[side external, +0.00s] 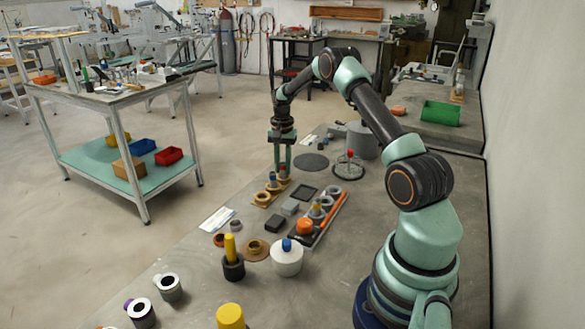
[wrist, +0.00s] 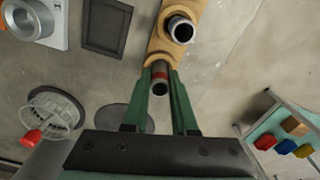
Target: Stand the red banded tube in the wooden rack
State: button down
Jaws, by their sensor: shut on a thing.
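The red banded tube (wrist: 160,74) is a dark grey tube with a red band, held upright between the green fingers of my gripper (wrist: 161,80). In the side view my gripper (side external: 282,172) points straight down at the far end of the wooden rack (side external: 262,200). In the wrist view the tube is over or in the near end of the wooden rack (wrist: 158,47). I cannot tell how deep its lower end sits, as the fingers and tube hide that spot. Another grey tube (wrist: 180,29) stands in the rack beside it.
A dark square tray (side external: 305,192) and a tray of several parts (side external: 326,222) lie right of the rack. A round wire stand with a red knob (side external: 348,166) and a grey cylinder (side external: 362,140) stand farther back. A dark flat disc (side external: 311,162) lies beside my gripper.

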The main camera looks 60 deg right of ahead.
dwell(0.3)
jog(key=shift+c, duration=2.3)
grip_release()
jog(key=shift+r, duration=0.7)
jog(key=shift+r, duration=3.55)
